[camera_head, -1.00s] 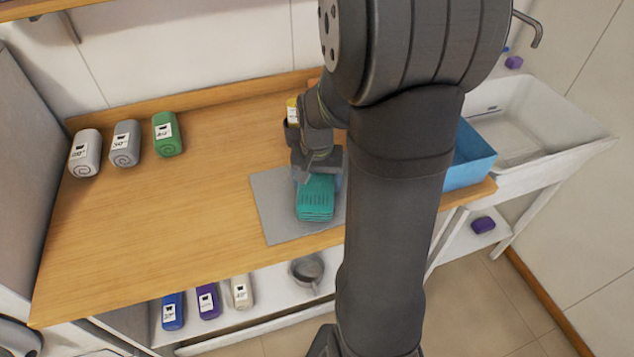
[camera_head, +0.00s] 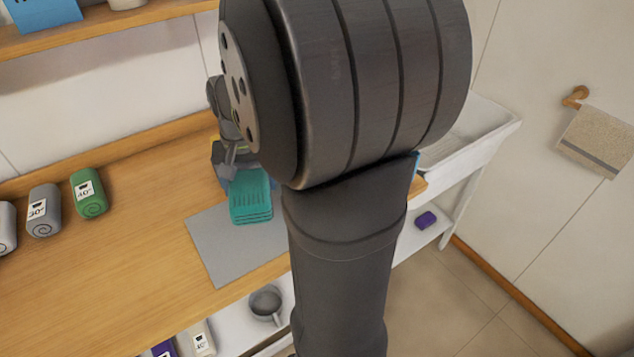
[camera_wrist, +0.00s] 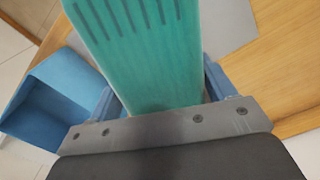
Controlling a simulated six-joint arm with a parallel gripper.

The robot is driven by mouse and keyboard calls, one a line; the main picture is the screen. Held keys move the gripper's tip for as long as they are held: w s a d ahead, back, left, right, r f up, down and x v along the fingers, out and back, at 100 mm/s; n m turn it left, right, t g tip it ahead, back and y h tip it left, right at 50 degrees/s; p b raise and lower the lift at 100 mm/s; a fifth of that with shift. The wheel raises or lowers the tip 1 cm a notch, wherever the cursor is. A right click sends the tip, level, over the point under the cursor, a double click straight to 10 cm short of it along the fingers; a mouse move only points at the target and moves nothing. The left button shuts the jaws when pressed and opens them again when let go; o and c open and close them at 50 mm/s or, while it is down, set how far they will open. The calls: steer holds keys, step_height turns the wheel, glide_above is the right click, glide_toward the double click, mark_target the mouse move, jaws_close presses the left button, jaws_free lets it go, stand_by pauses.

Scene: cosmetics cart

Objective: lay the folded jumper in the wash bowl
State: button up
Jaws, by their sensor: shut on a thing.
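The folded jumper is teal with dark ribbed lines (camera_head: 251,198). My gripper (camera_head: 232,172) is shut on its rear end and holds it above the counter. In the wrist view the jumper (camera_wrist: 150,45) lies between the two blue fingers of the gripper (camera_wrist: 160,92) and reaches away from them. A blue open square tub, likely the wash bowl (camera_wrist: 55,95), stands to the left of the jumper in the wrist view and looks empty where visible. In the head view my arm hides nearly all of the tub.
A grey mat (camera_head: 225,250) lies on the wooden counter (camera_head: 130,260). Rolled towels, including a green one (camera_head: 88,193) and a grey one (camera_head: 43,210), stand at the left. A white sink (camera_head: 470,145) is at the right. A grey pan (camera_head: 265,303) sits on the lower shelf.

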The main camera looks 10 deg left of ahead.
steer(key=w+d+r+m, duration=0.3)
steer(key=w+d, duration=0.7)
steer(key=d, duration=0.2)
steer(key=w+d+r+m, duration=0.3)
steer(key=w+d, duration=0.7)
steer(key=d, duration=0.1)
steer(key=f+m, duration=0.2)
steer(key=f, duration=0.3)
steer(key=a+f+m, duration=0.1)
steer(key=f+m, duration=0.2)
steer(key=f, duration=0.2)
steer(key=f+m, duration=0.2)
steer(key=f, duration=0.3)
steer(key=shift+s+a+f+m, duration=0.3)
steer(key=shift+s+f, duration=0.05)
steer(key=shift+f, duration=0.05)
steer(key=shift+f, duration=0.1)
steer(key=o, duration=1.2)
steer(key=shift+f, duration=0.1)
